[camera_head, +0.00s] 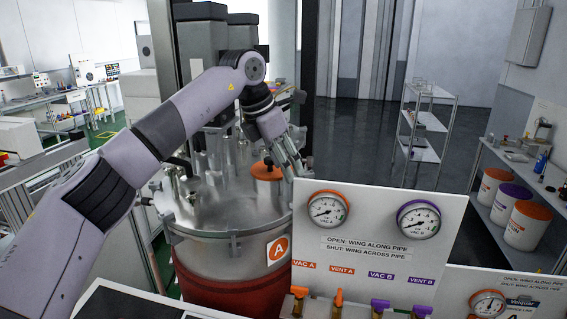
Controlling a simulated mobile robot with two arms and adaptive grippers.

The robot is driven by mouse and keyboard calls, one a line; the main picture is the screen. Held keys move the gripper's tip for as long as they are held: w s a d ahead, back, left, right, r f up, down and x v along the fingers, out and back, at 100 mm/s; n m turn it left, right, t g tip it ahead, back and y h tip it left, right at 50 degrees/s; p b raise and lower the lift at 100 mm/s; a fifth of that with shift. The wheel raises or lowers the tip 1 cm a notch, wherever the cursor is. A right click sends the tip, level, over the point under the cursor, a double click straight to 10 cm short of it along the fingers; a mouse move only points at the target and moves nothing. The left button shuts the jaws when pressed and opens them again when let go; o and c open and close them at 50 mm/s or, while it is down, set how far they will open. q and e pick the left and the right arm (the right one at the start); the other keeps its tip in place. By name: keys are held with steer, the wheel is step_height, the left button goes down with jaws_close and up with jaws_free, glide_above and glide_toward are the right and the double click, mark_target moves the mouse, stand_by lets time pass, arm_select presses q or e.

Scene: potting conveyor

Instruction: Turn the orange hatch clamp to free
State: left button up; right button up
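A round orange-topped part (266,172), which looks like the hatch clamp, is on the steel lid (215,212) of the vessel marked with an orange A. My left arm reaches in from the left and over the lid. My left gripper (297,170) points down just to the right of the orange part, close to it. I cannot tell whether it touches the part, nor whether its fingers are open or shut. The clamp's turn position is too small to read. My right gripper is not in view.
A white panel (375,225) with two gauges stands in front right of the lid, its valves (338,298) below. Metal fittings and posts rise from the lid's left and back. A shelf rack (425,135) and lidded tubs (508,200) stand farther right.

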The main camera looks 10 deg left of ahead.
arm_select(q)
steer(key=shift+o, duration=0.3)
steer(key=v, duration=1.2)
steer(key=shift+f, duration=0.1)
